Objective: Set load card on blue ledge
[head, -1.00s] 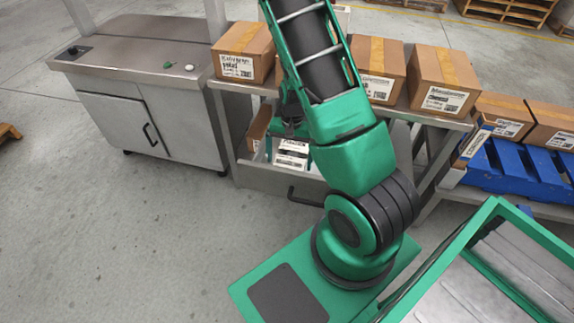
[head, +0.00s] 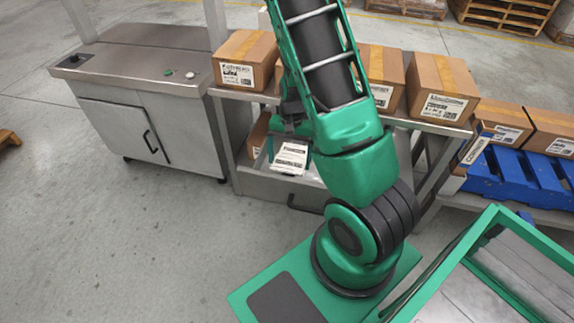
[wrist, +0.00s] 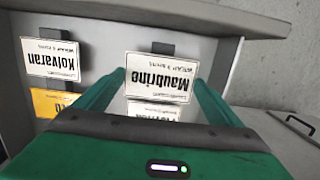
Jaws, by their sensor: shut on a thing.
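A white "Kolvaran" card (wrist: 52,60) and a yellow card (wrist: 48,101) stand to the left, apart from my fingers. A blue slatted surface (head: 500,182) lies at the right in the head view; I see no other blue ledge.
Labelled cartons (head: 440,88) line the cart top (head: 400,118), and more cartons (head: 503,125) stand behind the blue slats. A steel cabinet (head: 130,125) stands at left. My arm hides part of the cart.

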